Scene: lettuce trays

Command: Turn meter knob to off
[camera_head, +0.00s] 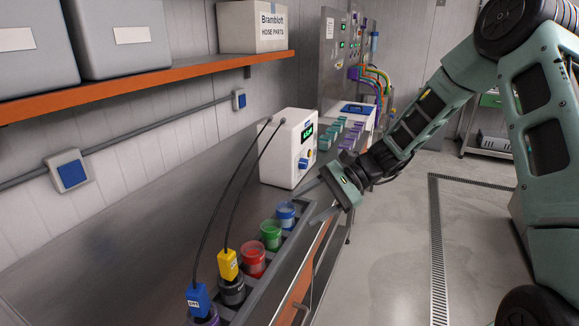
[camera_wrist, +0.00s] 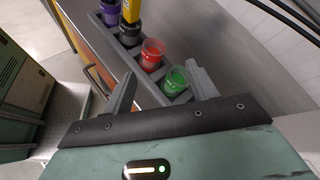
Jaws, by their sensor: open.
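The meter (camera_head: 288,148) is a white box on the metal counter with a green lit display (camera_head: 306,132). Its knob (camera_head: 303,163) is on the front face below the display and looks blue and yellow; its exact setting is too small to read. My gripper (camera_head: 318,202) is open and empty, in front of and a little below the meter, above the counter's front edge. In the wrist view my gripper (camera_wrist: 163,88) has its fingers spread, with the red cup (camera_wrist: 152,54) and green cup (camera_wrist: 174,82) beyond them. The meter is not in the wrist view.
A rack (camera_head: 288,248) along the counter's front holds several coloured cups. A yellow probe (camera_head: 228,264) and a blue probe (camera_head: 198,299) stand there, with black cables running to the meter. An orange shelf (camera_head: 150,84) carries grey bins and a carton (camera_head: 254,27). Open floor lies right.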

